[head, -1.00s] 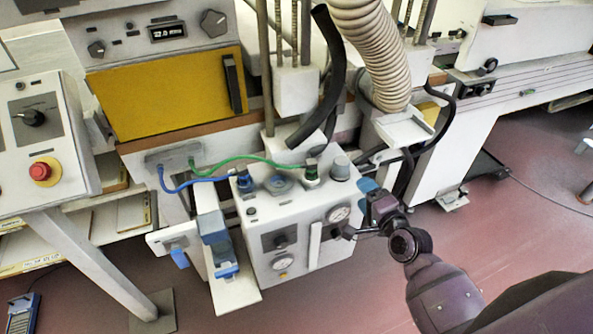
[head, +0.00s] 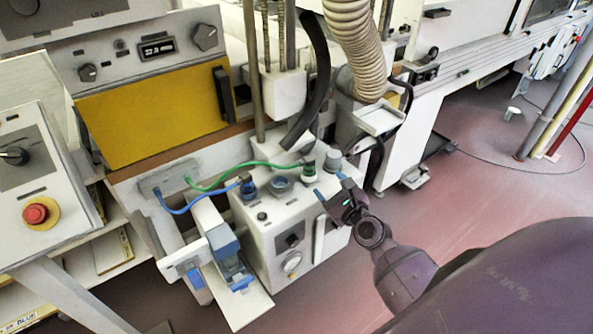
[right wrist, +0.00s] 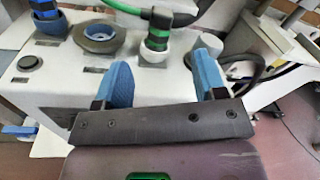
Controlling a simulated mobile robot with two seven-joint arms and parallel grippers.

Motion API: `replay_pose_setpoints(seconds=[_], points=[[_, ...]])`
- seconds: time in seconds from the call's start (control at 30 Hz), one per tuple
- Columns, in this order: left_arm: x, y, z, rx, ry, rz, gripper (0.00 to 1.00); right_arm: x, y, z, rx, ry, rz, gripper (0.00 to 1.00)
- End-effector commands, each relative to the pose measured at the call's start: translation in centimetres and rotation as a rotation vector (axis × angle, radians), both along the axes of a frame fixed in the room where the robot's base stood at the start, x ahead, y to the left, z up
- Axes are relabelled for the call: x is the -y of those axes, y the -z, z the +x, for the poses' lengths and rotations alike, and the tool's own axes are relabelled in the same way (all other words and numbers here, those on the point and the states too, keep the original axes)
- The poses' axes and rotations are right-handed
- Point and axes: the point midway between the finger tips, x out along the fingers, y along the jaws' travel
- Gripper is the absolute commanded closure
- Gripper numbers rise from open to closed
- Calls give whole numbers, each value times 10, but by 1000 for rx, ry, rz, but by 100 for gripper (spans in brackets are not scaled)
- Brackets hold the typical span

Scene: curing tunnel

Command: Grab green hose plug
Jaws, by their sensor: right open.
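The green hose plug (head: 309,168) stands upright in a socket on top of the white control box (head: 273,226). A green hose (head: 232,169) runs from it to the left. In the right wrist view the plug (right wrist: 157,40) shows just beyond and between the two blue fingertips. My right gripper (head: 332,188) is open and empty at the box's upper right front edge, close to the plug but not around it. It also shows in the right wrist view (right wrist: 163,76). My left gripper is not in view.
A blue plug (head: 248,188) with a blue hose and a round blue-grey fitting (head: 280,186) sit left of the green plug. A grey knob (head: 332,161) is close on its right. A thick black hose (head: 311,95) hangs down behind the box.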

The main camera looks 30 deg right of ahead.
Motion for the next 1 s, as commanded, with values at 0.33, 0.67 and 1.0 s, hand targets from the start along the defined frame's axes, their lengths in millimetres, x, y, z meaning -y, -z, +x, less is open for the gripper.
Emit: replay_pose_setpoints(seconds=[0.33,0.67,1.0], points=[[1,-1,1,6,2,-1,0,5,-3,0,42,30,413,35],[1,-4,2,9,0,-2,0,7,-3,39,43,29,429,35],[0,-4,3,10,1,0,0,8,-2,64,42,29,427,35]])
